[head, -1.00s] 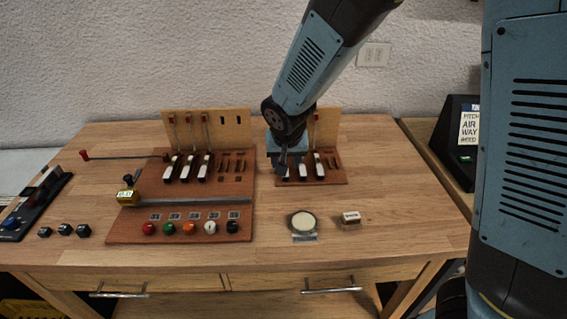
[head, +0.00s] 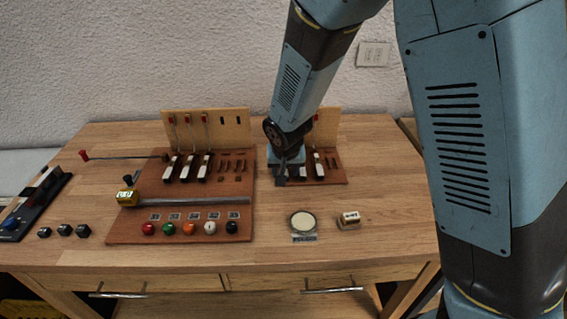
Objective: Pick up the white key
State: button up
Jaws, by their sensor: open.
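Several white keys with dark front parts stand in rows on two brown boards. On the left board, one white key (head: 204,166) is the rightmost of three. On the smaller right board (head: 333,181), a white key (head: 318,168) stands below a red-tipped hammer, and part of another white key (head: 303,172) shows beside my gripper. My gripper (head: 281,180) is over the left part of this right board, pointing down. It is open; its fingers are small and dark here, and I cannot tell whether a key lies between them. My wrist hides that board's back left part.
Upright wooden panels (head: 237,124) back both boards. Coloured balls and a metal rail (head: 190,201) are on the left board. A round dish (head: 303,222) and a small block (head: 349,220) stand in front of the right board. The tabletop between is clear.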

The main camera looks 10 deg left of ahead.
jog(key=shift+c, duration=0.3)
grip_shut()
